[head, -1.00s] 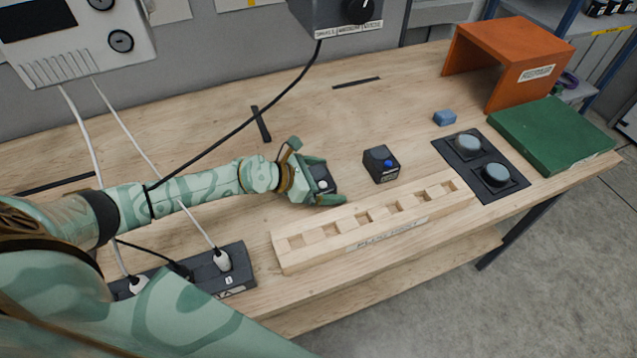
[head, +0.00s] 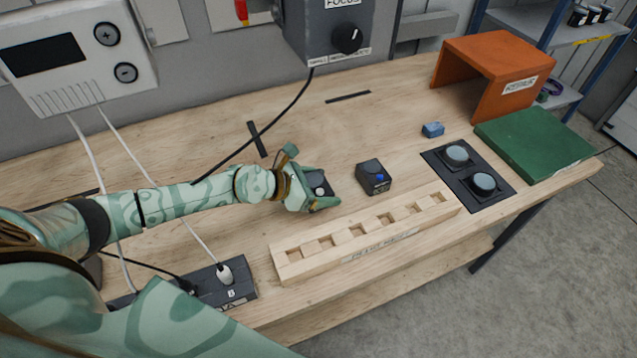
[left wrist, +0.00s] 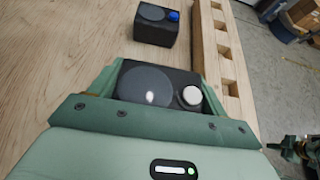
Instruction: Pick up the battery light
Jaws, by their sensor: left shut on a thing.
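A small black box light with a round dark lens and a white button (left wrist: 158,84) is between the fingers of my left gripper (head: 322,190). The left gripper is shut on its sides, low over the wooden bench. I cannot tell whether the box touches the bench. A second black box light with a blue button (head: 373,177) stands to the right, apart from the gripper. It also shows ahead in the left wrist view (left wrist: 157,25). A green and dark part at that view's right edge looks like my right gripper (left wrist: 300,148); its fingers are unclear.
A wooden slotted block (head: 300,268) lies in front. A power strip (head: 240,288) and cables are at left.

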